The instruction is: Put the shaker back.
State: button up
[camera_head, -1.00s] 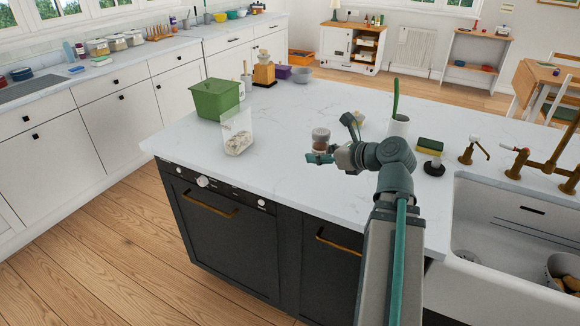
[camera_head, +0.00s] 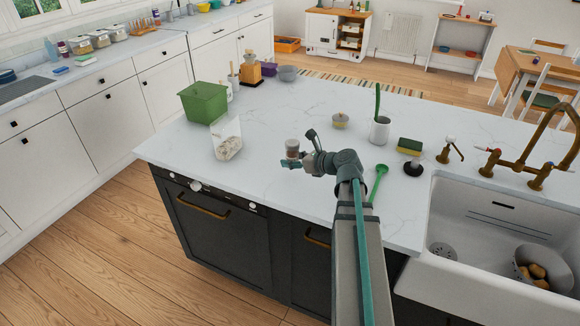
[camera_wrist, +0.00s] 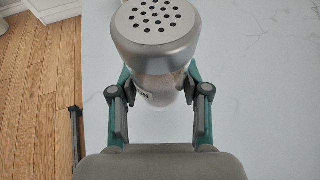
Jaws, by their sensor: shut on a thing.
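The shaker (camera_head: 292,149) has a perforated grey metal lid and a clear body with reddish contents. My gripper (camera_head: 297,160) is shut on it and holds it upright over the white island counter. In the wrist view the shaker (camera_wrist: 157,40) stands between the two fingers of my gripper (camera_wrist: 160,90), lid toward the camera. Part of its label shows below the lid. Its lower end is hidden, so I cannot tell whether it touches the counter.
A clear container (camera_head: 227,139) and a green bin (camera_head: 204,102) stand left of the shaker. A small lidded jar (camera_head: 340,121), a white crock (camera_head: 380,130), a green spoon (camera_head: 379,180) and a sponge (camera_head: 409,145) are to the right, before the sink (camera_head: 490,235). The counter (camera_head: 285,105) behind the shaker is clear.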

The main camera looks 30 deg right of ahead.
aim_at(290, 175)
jog(key=shift+w+d+f, duration=0.1)
jog(key=shift+w+f, duration=0.95)
jog(key=shift+f, duration=0.1)
jog(key=shift+w+f+p, duration=0.15)
jog(key=shift+f+p, duration=0.2)
jog(key=shift+f, duration=0.25)
jog(key=shift+w+f+p, duration=0.15)
jog(key=shift+f+p, duration=0.2)
jog(key=shift+f, duration=0.95)
jog(key=shift+f, duration=0.1)
jog(key=o, duration=1.2)
jog(key=shift+o, duration=0.2)
